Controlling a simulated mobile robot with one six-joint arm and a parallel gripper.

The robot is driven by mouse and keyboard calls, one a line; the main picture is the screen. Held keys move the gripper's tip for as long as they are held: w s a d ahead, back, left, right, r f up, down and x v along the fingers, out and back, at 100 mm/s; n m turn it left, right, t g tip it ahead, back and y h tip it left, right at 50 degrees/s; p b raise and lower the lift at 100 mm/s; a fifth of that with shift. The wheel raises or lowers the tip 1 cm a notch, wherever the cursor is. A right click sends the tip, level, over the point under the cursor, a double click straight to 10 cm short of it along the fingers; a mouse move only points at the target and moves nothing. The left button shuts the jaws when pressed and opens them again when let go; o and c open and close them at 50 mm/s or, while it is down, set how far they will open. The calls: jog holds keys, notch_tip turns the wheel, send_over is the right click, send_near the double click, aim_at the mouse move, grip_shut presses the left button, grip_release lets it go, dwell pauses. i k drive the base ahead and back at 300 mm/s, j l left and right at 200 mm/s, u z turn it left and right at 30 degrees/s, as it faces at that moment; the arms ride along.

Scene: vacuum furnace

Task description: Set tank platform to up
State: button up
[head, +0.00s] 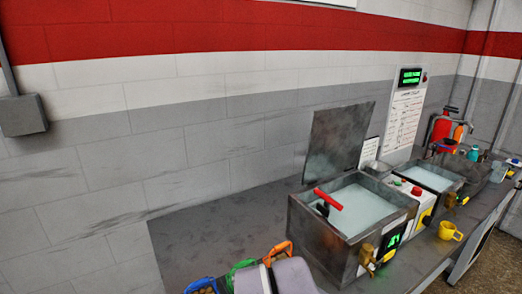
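A metal tank (310,228) stands on the bench right of centre, its lid (338,140) raised at the back. It is filled with pale, cloudy liquid (362,208). A red handle (327,199) with a black part beside it sits at the tank's left inner side. I cannot tell whether it belongs to the platform; no platform surface is visible in the liquid. A second tank with pale liquid (428,178) is further right. My gripper is not in view. A pale grey rounded part at the bottom edge may be my arm.
Blue (201,284), green (240,268) and orange (278,252) rims or handles show at the bottom. A control box (402,188), a yellow cup (450,231) and a brass valve (368,257) are near the tanks. The bench (215,225) left of the tank is clear.

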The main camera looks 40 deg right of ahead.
aim_at(328, 201)
jog(key=i+j+z, duration=0.1)
jog(key=j, duration=0.25)
jog(key=i+j, duration=0.15)
jog(key=j, duration=0.2)
jog(key=i+j+z, duration=0.15)
jog(key=j, duration=0.55)
jog(key=i+j+z, duration=0.15)
jog(key=z, duration=0.35)
jog(key=i+j+z, duration=0.3)
jog(key=z, duration=0.2)
jog(key=i+j+z, duration=0.2)
jog(key=j+z, duration=0.15)
jog(key=z, duration=0.15)
jog(key=i+j+z, duration=0.15)
jog(key=j+z, duration=0.65)
jog(key=z, duration=0.2)
jog(key=j+z, duration=0.5)
